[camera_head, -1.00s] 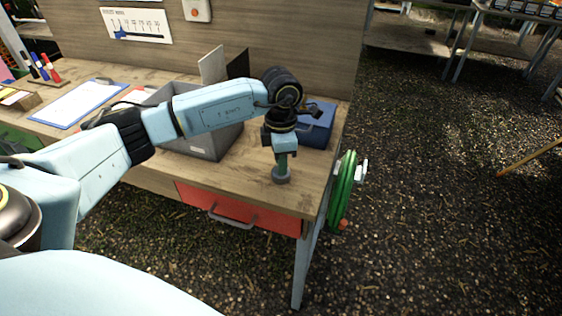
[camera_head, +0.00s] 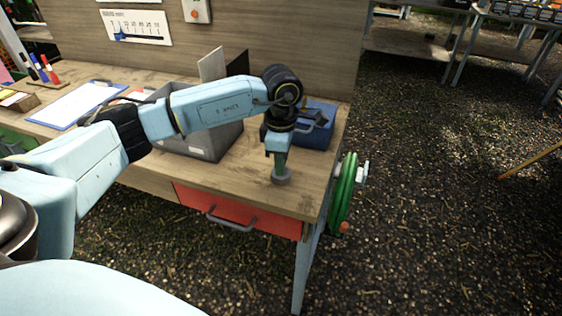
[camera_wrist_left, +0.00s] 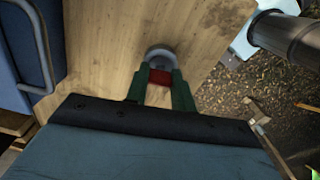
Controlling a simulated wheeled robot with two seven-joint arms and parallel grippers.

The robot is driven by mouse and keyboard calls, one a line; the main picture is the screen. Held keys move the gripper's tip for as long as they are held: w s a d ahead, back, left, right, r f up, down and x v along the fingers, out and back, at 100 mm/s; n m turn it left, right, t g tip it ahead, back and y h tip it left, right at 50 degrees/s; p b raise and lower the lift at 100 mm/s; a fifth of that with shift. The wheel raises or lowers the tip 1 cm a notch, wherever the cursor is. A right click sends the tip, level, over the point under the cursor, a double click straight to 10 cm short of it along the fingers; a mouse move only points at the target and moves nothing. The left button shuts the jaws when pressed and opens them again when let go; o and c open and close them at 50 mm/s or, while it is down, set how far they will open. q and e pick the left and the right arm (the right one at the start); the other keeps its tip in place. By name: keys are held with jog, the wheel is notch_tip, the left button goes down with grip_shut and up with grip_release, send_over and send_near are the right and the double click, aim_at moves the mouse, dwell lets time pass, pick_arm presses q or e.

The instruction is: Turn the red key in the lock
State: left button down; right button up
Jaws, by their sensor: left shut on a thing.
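My left gripper (camera_head: 280,166) points down over the front right part of the wooden bench. Its dark green fingers are shut on the red key (camera_wrist_left: 159,77), which shows as a red block between the fingertips in the left wrist view. The key stands at the round grey lock (camera_head: 282,177), and the lock also shows just beyond the fingertips in the left wrist view (camera_wrist_left: 160,53). In the head view the fingers hide the key. My right gripper is not in view.
A blue box (camera_head: 316,128) with a handle stands close behind the gripper. A grey bin (camera_head: 216,147) is to its left. A red drawer (camera_head: 240,213) is below the bench top, and a green hose reel (camera_head: 344,194) hangs at the right edge.

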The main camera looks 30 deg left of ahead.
pick_arm(q)
jog(key=m+b, duration=0.1)
jog(key=m, duration=0.2)
jog(key=shift+f, duration=0.1)
jog(key=shift+a+m+b, duration=0.15)
jog(key=shift+m+b, duration=0.25)
jog(key=shift+m, duration=0.5)
jog(key=n, duration=0.3)
jog(key=shift+p, duration=0.35)
jog(key=c, duration=1.1)
grip_release()
